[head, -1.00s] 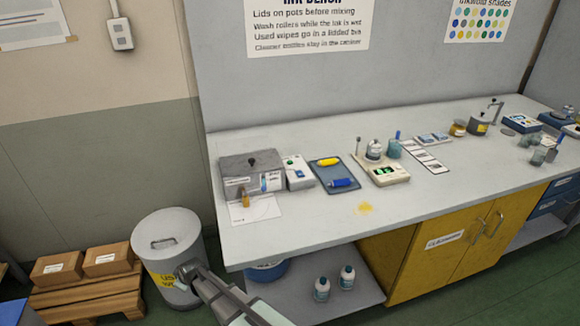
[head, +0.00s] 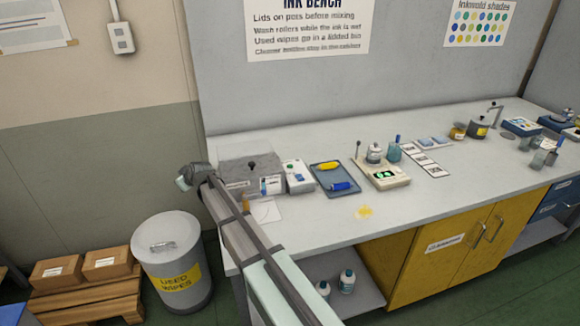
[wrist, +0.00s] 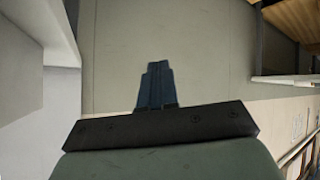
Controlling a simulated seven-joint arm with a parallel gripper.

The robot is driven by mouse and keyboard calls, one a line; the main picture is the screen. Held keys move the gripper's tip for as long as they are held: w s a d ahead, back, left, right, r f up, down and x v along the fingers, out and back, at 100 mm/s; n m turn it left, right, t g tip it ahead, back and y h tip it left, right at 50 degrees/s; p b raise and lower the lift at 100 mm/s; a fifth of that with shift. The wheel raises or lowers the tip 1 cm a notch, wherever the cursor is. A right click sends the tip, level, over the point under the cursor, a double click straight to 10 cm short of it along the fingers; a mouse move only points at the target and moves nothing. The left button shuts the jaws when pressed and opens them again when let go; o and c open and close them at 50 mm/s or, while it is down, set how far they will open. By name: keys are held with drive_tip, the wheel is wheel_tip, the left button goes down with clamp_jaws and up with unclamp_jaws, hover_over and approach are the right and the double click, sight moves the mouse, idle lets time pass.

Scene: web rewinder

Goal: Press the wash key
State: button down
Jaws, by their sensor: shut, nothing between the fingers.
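My gripper (head: 183,182) is raised left of the grey box, beyond the bench's left end, apart from both boxes. In the wrist view its dark fingers (wrist: 157,82) are together and empty, facing a plain wall surface. My arm hides part of the grey box's front.
A blue tray (head: 325,191) with yellow and blue rollers and a scale (head: 391,181) stand farther right. A lidded used-wipes bin (head: 172,250) stands on the floor at left.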

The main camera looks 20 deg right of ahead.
sight(292, 166)
drive_tip(key=w+d+r+m, duration=0.2)
drive_tip(key=w+d+r, duration=0.3)
drive_tip(key=d+r, duration=0.6)
drive_tip(key=d+m, duration=0.1)
drive_tip(key=d, duration=0.4)
drive_tip(key=s+d+m, duration=0.1)
drive_tip(key=d, duration=0.3)
drive_tip(key=d+r+m, duration=0.1)
drive_tip(key=d+m, duration=0.1)
drive_tip(key=d, duration=0.3)
drive_tip(key=shift+s+d+g, duration=0.3)
drive_tip(key=shift+d, duration=0.05)
drive_tip(key=s+d+m, duration=0.2)
drive_tip(key=d, duration=0.5)
drive_tip(key=s+d+m+g, duration=0.1)
drive_tip(key=s+d, duration=0.1)
drive_tip(key=d, duration=0.6)
drive_tip(key=shift+s+d+r+m+y, duration=0.15)
drive_tip(key=shift+s+r+m+y, duration=0.15)
drive_tip(key=shift+s+r+m, duration=0.1)
drive_tip(key=shift+f, duration=0.15)
drive_tip(key=shift+f, duration=4.25)
drive_tip(key=shift+f, duration=0.15)
drive_tip(key=shift+f, duration=0.3)
